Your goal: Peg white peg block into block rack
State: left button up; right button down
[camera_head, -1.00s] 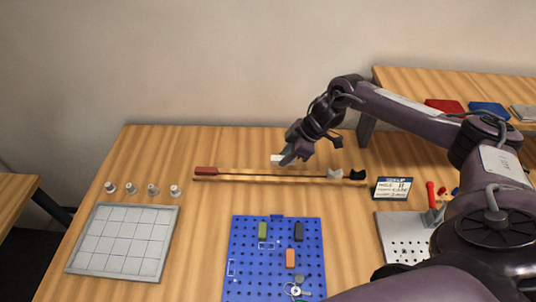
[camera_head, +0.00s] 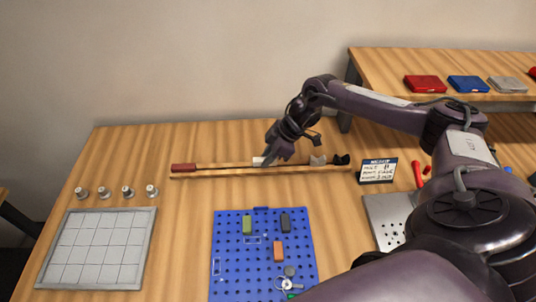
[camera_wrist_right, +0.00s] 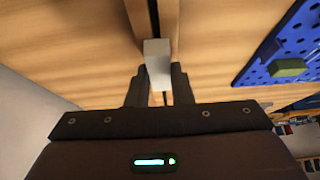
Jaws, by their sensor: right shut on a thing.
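The block rack (camera_head: 225,169) is a long, narrow wooden rail with a dark slot, lying across the back of the table. A red block (camera_head: 184,168) sits at its left end. A grey block (camera_head: 318,160) and a black block (camera_head: 341,159) sit near its right end. My right gripper (camera_head: 267,161) is shut on the white peg block (camera_head: 260,161) at the rail, between the red and grey blocks. The right wrist view shows the white block (camera_wrist_right: 157,60) between the fingers, in line with the slot. Its lower end is hidden, so seating is unclear. My left gripper is out of view.
A blue pegboard (camera_head: 232,262) with small coloured blocks lies in front of the rack. A grey grid tray (camera_head: 92,247) and several small cylinders (camera_head: 127,191) are at left. A label card (camera_head: 377,171) stands at right. My right arm crosses the right side.

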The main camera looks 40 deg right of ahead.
jog(key=shift+f, duration=0.15)
jog(key=shift+p, duration=0.3)
dwell(0.3)
jog(key=shift+f+b, duration=0.3)
jog(key=shift+f, duration=0.3)
dwell(0.6)
jog(key=c, duration=1.2)
grip_release()
jog(key=b+v, duration=0.1)
jog(key=v, duration=0.6)
jog(key=shift+s+r+b, duration=0.2)
jog(key=shift+r+b, duration=0.15)
jog(key=shift+b, duration=0.05)
